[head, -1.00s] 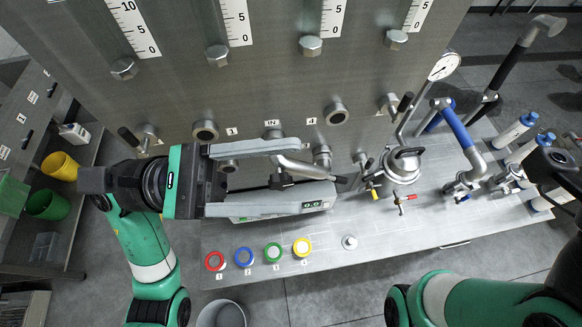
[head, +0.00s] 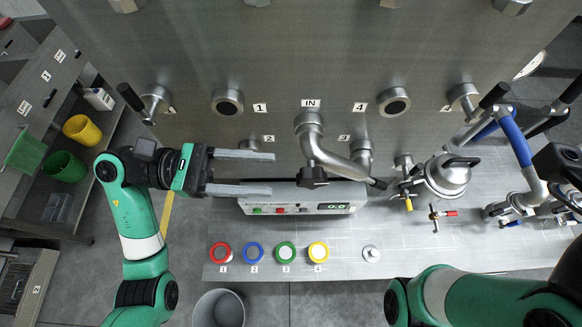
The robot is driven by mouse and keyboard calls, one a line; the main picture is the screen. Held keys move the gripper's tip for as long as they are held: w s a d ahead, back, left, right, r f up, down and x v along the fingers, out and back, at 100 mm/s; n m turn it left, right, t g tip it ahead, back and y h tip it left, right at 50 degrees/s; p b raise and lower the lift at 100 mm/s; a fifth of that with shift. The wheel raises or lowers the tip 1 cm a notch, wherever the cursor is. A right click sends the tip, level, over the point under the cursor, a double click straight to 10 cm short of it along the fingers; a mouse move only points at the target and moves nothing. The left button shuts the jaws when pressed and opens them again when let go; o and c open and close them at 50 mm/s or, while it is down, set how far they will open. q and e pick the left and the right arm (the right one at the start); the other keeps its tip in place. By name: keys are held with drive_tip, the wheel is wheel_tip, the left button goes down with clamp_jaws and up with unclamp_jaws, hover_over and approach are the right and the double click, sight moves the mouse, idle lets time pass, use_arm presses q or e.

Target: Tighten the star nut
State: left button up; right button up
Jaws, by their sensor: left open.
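The black star nut (head: 313,176) sits on the bent steel pipe (head: 338,163) that comes from the port marked IN. My left gripper (head: 273,173) is open and empty. Its two grey fingers point right, one above the other, with their tips a short gap left of the star nut and not touching it. My right arm comes in at the lower right, but its gripper jaws do not show.
A control box with a green display (head: 336,207) lies just below the nut. A lidded steel vessel (head: 448,175) with valves stands to the right. Coloured rings (head: 254,252) lie on the bench front. A grey bin (head: 217,308) stands below.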

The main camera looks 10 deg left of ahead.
sight(312, 177)
use_arm(q)
wheel_tip(312, 177, down, 4)
drive_tip(key=a+t+b, duration=0.1)
drive_tip(key=a, duration=0.1)
drive_tip(key=shift+n, duration=0.5)
drive_tip(key=d, duration=0.3)
drive_tip(key=w+d+p, duration=0.1)
drive_tip(key=d, duration=0.3)
drive_tip(key=w+d+p, duration=0.1)
drive_tip(key=d, duration=0.3)
drive_tip(key=shift+w+r, duration=0.15)
drive_tip(key=shift+w, duration=0.1)
clamp_jaws()
use_arm(e)
drive_tip(key=shift+f, duration=0.6)
